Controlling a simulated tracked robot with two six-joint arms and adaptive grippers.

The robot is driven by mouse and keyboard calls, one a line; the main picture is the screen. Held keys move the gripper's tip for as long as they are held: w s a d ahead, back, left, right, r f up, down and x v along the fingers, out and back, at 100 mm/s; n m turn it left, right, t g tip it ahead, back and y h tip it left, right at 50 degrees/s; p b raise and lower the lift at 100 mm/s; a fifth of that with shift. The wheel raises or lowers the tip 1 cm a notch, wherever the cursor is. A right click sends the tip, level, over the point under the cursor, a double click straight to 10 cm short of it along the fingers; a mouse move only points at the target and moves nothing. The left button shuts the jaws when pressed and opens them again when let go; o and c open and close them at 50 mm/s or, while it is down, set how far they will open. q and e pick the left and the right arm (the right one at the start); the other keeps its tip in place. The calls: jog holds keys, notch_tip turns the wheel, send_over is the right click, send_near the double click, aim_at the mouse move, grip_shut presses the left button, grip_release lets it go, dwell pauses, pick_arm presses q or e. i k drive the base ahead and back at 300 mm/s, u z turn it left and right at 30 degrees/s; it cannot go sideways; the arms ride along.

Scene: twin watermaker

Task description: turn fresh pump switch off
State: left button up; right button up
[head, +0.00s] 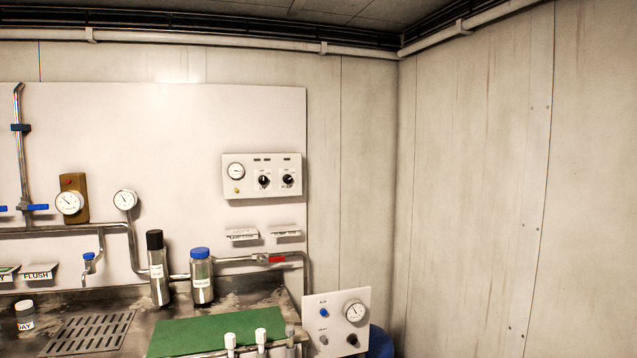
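A white control panel (262,176) is mounted on the back wall board. It has a round gauge (236,171) and two black rotary knobs, a left knob (264,181) and a right knob (288,180). A smaller white panel (337,320) stands lower right, with a gauge (355,311), a blue button (323,312) and a dark knob (352,340). The lettering on both panels is too small to read, so I cannot tell which control is the fresh pump switch. Neither of my grippers is in view.
A metal counter (75,310) runs along the wall with a green mat (215,333), a black-capped bottle (158,270) and a blue-capped bottle (201,278). Pipes and a red-handled valve (272,258) lie behind. The right wall (480,180) is bare.

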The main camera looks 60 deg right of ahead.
aim_at(288, 178)
jog(key=u, duration=1.45)
jog(key=i, duration=0.1)
jog(key=z, duration=3.2)
jog(key=i, duration=1)
jog(key=u, duration=0.2)
